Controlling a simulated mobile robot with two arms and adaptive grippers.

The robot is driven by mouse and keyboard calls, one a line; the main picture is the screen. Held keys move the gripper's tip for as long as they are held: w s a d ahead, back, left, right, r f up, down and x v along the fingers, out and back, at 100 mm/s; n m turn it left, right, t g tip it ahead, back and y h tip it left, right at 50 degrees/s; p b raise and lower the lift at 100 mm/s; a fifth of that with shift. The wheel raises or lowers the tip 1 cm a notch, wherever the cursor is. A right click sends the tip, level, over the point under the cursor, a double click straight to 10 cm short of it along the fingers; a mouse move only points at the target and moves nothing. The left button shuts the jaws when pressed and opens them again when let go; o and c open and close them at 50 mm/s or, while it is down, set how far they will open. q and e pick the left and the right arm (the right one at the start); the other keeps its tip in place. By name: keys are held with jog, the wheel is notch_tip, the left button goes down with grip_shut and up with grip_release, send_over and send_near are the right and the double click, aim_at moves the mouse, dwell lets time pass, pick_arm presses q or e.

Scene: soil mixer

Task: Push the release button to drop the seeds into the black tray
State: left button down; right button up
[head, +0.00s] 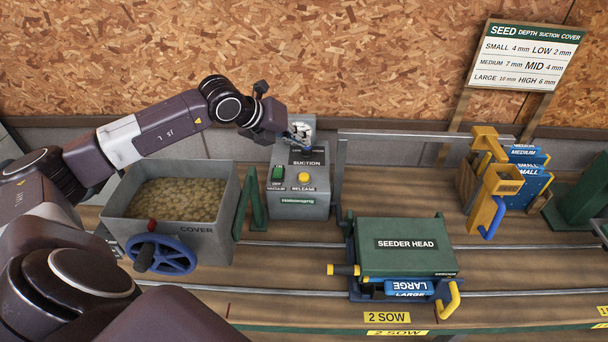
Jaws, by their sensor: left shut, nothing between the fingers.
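The grey control box (311,207) stands at the back centre. Its yellow release button (304,177) is on the front right of the panel, beside a green vacuum switch (278,174) marked OFF. My left gripper (303,139) is shut and empty at the suction dial, above and behind the release button and apart from it. I cannot tell whether it touches the dial. The green seeder head (406,248) sits on the rails near the 2 SOW label, with a blue LARGE plate at its front. No black tray can be made out. My right gripper is not in view.
A rack with blue MEDIUM and SMALL plates (527,177) is at the right. A seed sign (525,56) stands behind.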

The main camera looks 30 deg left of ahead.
aim_at(302, 177)
pick_arm(q)
notch_tip(302, 177, down, 8)
jog(key=b, duration=0.4)
jog(key=shift+f, duration=0.15)
jog(key=shift+f+b, duration=0.35)
jog(key=shift+b, duration=0.05)
jog(key=shift+w, duration=0.1)
dwell(1.0)
